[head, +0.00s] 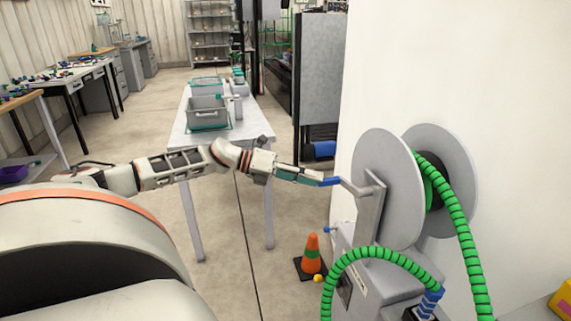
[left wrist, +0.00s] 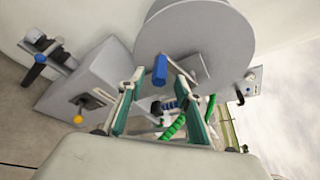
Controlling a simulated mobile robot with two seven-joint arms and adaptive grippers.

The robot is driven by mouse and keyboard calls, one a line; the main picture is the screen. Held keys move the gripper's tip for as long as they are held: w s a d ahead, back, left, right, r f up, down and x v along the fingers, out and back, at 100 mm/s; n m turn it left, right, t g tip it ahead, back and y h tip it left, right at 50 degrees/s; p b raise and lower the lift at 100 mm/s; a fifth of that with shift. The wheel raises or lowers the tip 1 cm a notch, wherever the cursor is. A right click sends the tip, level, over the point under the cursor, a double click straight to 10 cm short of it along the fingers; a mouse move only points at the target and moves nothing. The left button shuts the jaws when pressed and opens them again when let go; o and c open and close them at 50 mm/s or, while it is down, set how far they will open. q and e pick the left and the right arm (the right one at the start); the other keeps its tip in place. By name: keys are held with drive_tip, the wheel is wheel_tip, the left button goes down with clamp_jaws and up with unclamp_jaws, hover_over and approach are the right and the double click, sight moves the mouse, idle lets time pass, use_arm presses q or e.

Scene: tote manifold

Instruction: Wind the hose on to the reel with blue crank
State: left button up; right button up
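The grey hose reel (head: 385,150) stands at the right against the white wall, with two large discs. Its crank arm (head: 371,205) is grey and carries a blue handle (head: 331,182) pointing left. The green ribbed hose (head: 455,205) hangs from the reel's hub and loops in front of its base. My left gripper (head: 319,180) reaches the blue handle from the left. In the left wrist view, the left gripper's fingers (left wrist: 158,74) are open, with the blue handle (left wrist: 160,68) between the tips and gaps on both sides. My right gripper is not in view.
An orange cone (head: 312,255) stands on the floor left of the reel base. A white table (head: 248,125) with a grey tote (head: 208,112) is behind my left arm. The floor between table and reel is mostly clear.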

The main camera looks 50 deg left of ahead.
use_arm(q)
drive_tip(key=v, duration=0.7)
drive_tip(key=shift+s+a, duration=0.1)
